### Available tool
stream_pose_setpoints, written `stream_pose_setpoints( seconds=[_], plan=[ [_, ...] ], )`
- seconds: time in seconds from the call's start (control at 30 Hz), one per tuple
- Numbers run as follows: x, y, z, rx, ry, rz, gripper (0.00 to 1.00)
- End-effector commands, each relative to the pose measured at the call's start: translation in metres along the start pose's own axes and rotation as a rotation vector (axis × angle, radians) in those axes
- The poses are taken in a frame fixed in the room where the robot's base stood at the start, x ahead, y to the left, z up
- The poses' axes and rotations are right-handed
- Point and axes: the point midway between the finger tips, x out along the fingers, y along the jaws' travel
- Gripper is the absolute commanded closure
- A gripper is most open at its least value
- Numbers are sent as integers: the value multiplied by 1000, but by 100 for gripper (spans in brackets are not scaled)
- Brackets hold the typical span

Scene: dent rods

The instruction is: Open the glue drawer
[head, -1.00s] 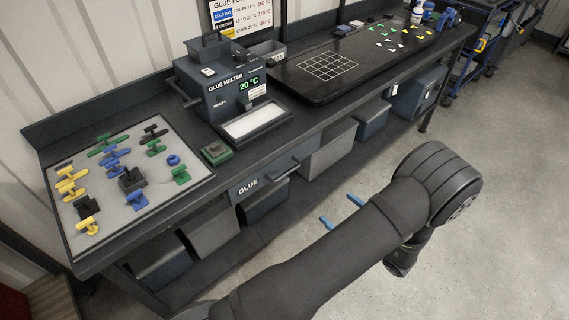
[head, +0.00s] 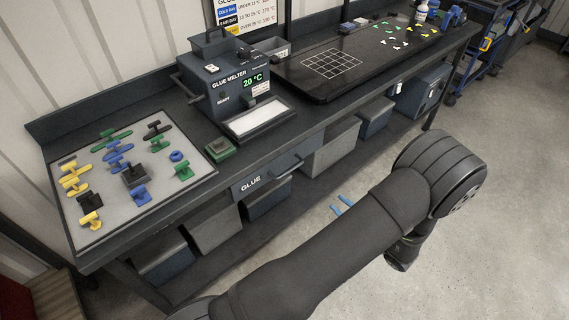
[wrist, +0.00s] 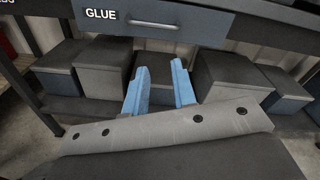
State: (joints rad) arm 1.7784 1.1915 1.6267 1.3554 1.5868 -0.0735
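The glue drawer (head: 250,183) is a dark front marked GLUE under the bench top, with a bar handle (head: 287,171) at its right. It looks shut. In the wrist view the drawer front (wrist: 205,30) spans the top, and its grey handle (wrist: 152,24) shows right of the word GLUE. My gripper (wrist: 160,76) has two blue fingers, spread apart with nothing between them. The fingertips are below the drawer front and handle, apart from them. In the head view my gripper (head: 340,204) is in front of the bench, below the handle; its rear is hidden behind my arm.
Several grey and blue bins (head: 331,146) stand on the shelf below the drawer. On the bench (head: 185,133) are a glue melter (head: 228,88), a green block (head: 219,149) and a tray (head: 98,218) of coloured pieces. The floor in front (head: 500,200) is clear.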

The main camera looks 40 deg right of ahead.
Motion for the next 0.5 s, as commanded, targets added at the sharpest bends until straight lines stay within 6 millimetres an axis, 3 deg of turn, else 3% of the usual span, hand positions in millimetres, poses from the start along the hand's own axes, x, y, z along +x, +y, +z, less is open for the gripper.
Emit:
stream_pose_setpoints(
  seconds=[0.3, 0.5],
  plan=[
    [22, 1, 20, -665, 67, 61, 75],
    [32, 3, 30, -1007, 88, 109, 75]
  ],
)
